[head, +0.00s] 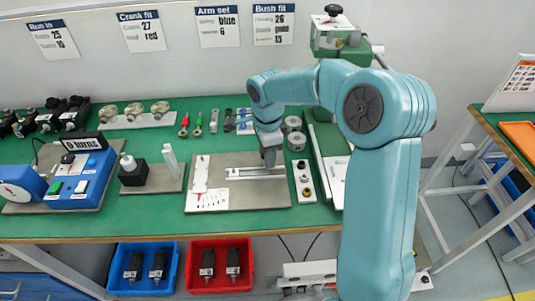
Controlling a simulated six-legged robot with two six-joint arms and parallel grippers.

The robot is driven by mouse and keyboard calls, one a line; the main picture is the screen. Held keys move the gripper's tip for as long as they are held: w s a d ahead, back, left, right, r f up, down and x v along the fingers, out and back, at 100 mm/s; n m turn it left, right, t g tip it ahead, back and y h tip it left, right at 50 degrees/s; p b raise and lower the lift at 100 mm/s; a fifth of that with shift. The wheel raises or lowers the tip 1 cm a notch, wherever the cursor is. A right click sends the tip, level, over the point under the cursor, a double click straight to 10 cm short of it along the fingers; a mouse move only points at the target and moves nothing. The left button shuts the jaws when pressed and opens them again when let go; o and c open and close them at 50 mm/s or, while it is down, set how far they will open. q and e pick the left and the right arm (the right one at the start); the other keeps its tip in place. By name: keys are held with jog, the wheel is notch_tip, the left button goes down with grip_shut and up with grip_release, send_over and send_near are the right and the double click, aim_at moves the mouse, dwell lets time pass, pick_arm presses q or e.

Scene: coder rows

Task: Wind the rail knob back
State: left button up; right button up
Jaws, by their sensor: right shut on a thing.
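A grey plate (230,205) lies on the green bench top, with a pale metal rail (245,174) along its right part. My right gripper (269,162) points down at the right half of this rail. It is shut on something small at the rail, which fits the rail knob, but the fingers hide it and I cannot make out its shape. A white pointer-like piece and a scale with small marks (207,199) are on the left part of the plate. My left gripper is not in view.
A blue device with a dial and display (80,180) and a black bottle stand (133,177) are on the left. A strip with round bushes (304,182) and a green press (322,150) stand close right of the plate. Blue and red bins (222,283) are below the front edge.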

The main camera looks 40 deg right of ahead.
jog(key=shift+m, duration=0.7)
jog(key=shift+w, duration=0.1)
dwell(1.0)
jog(key=o, duration=1.1)
jog(key=shift+c, duration=0.2)
jog(key=shift+r, duration=0.1)
notch_tip(320, 180, up, 16)
jog(key=p, duration=0.2)
jog(key=shift+r, duration=0.1)
